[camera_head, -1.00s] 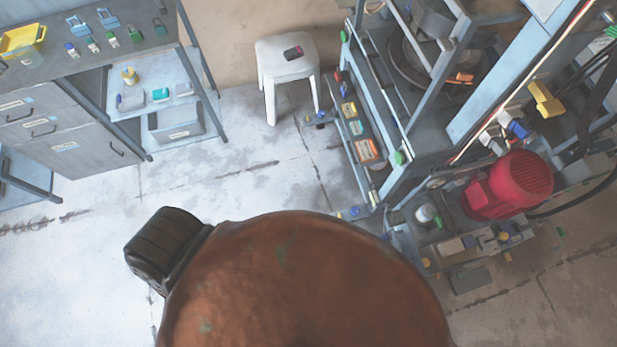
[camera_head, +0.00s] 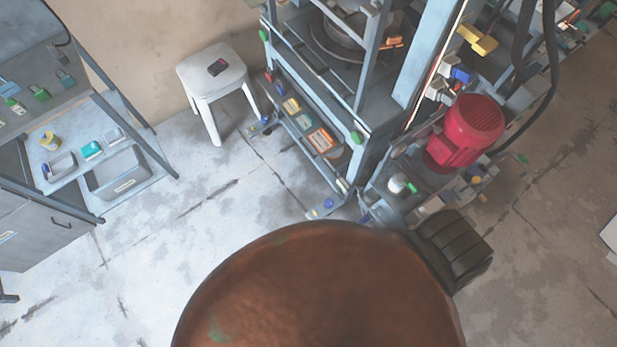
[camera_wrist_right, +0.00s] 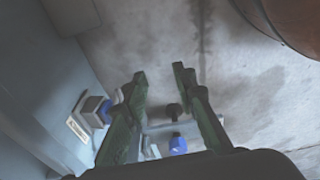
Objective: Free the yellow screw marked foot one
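Low on the press (camera_head: 412,70), a small blue and yellow fitting (camera_head: 320,208) sits at the near corner by the floor. Another small fitting with blue and yellow parts (camera_head: 258,125) is at the far left corner. Their markings are too small to read, so I cannot tell which is foot one. In the right wrist view, my right gripper (camera_wrist_right: 159,71) has its two green fingers apart, with nothing held between the tips. Beyond and between them are a dark knob (camera_wrist_right: 174,110) and a blue part (camera_wrist_right: 177,143); no yellow screw is clear there. My left gripper is out of view.
A white stool (camera_head: 215,75) stands left of the press. A shelf unit (camera_head: 150,150) with locks and bins is at the left. A red motor (camera_head: 465,130) and a white bottle (camera_head: 398,184) are on the press's right side. The floor (camera_head: 150,235) between shelf and press is open.

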